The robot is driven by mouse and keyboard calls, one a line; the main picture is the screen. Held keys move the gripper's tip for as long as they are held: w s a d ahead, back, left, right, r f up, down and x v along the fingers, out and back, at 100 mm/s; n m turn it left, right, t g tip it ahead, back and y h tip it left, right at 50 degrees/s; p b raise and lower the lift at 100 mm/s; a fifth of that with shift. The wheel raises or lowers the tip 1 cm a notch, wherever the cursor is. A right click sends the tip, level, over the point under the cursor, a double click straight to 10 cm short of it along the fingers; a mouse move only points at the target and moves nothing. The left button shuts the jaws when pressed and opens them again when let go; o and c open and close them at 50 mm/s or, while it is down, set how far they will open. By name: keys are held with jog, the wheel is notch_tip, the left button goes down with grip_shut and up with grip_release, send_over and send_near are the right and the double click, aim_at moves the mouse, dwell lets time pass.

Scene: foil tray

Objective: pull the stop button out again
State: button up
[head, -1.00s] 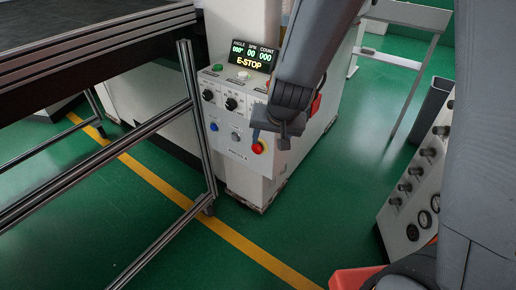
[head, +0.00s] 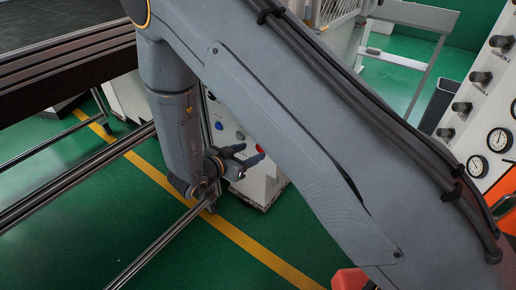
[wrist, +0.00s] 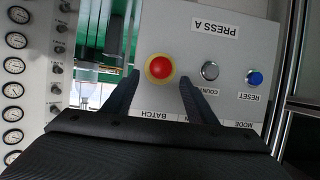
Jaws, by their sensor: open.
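The stop button (wrist: 160,67) is a red cap on a yellow ring, at the left side of the white PRESS A panel (wrist: 215,55) in the wrist view. My gripper (wrist: 160,82) is open, with its two dark fingers pointing at the panel, one on each side of the button in the picture. Nothing is between the fingers that I can see touching them. In the head view my gripper (head: 248,155) is in front of the panel, and only a little red of the button (head: 260,149) shows. The press's display is hidden behind my arm.
A metal frame rail (head: 150,235) is close to my wrist. A gauge panel (head: 490,110) stands at the right.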

jog(key=shift+p+x, duration=0.5)
jog(key=shift+x, duration=2.25)
grip_shut()
jog(key=shift+s+a, duration=0.35)
jog(key=shift+s, duration=0.1)
grip_release()
jog(key=shift+s+a, duration=0.1)
jog(key=b, duration=0.1)
send_near(259, 149)
jog(key=shift+s, duration=0.15)
